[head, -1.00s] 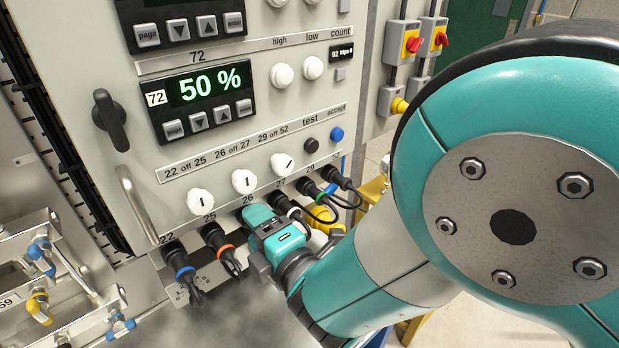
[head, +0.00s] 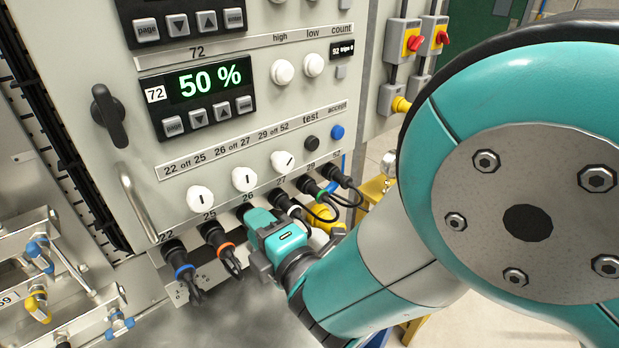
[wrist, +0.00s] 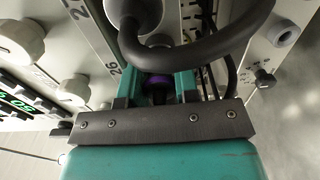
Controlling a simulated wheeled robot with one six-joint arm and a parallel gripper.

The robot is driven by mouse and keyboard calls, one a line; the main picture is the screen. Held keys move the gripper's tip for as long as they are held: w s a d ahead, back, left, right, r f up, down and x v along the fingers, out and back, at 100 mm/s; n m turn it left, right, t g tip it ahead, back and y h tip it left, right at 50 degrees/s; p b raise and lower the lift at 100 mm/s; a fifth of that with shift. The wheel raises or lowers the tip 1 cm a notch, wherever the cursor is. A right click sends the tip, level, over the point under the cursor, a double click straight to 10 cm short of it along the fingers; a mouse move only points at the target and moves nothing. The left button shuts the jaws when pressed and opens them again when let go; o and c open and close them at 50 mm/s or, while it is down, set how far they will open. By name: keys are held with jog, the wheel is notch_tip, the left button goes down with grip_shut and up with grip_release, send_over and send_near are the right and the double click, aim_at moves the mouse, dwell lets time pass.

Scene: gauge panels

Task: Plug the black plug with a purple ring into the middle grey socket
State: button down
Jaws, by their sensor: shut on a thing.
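In the wrist view, the black plug with a purple ring (wrist: 158,80) sits between the teal fingers of my gripper (wrist: 158,90). My gripper is shut on the plug. In the head view, my gripper (head: 258,220) is at the panel's bottom row, under the label 26, between the orange-ringed plug and a white-ringed plug. There the gripper hides the purple-ringed plug. The middle grey socket is hidden in both views, so I cannot tell how far the plug sits in it.
A blue-ringed plug (head: 184,270) and an orange-ringed plug (head: 224,248) are left of my gripper. White-ringed (head: 287,204) and green-ringed (head: 318,190) plugs with black cables are close on the right. White knobs (head: 244,180) sit above. Metal pipework (head: 40,260) stands at far left.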

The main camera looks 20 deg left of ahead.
jog(key=shift+b+v, duration=0.9)
jog(key=shift+b, duration=0.45)
jog(key=shift+b+v, duration=2)
jog(key=shift+b, duration=0.5)
jog(key=shift+b+v, duration=1.6)
jog(key=shift+w+d+f+b, duration=0.15)
jog(key=shift+f+b, duration=0.45)
jog(key=shift+f, duration=0.35)
jog(key=shift+w+f+b, duration=0.15)
jog(key=shift+f+b, duration=0.5)
jog(key=shift+f, duration=0.3)
jog(key=shift+w+d+f+b, duration=0.15)
jog(key=shift+f+b, duration=0.45)
jog(key=shift+f, duration=0.35)
jog(key=shift+a+f, duration=0.1)
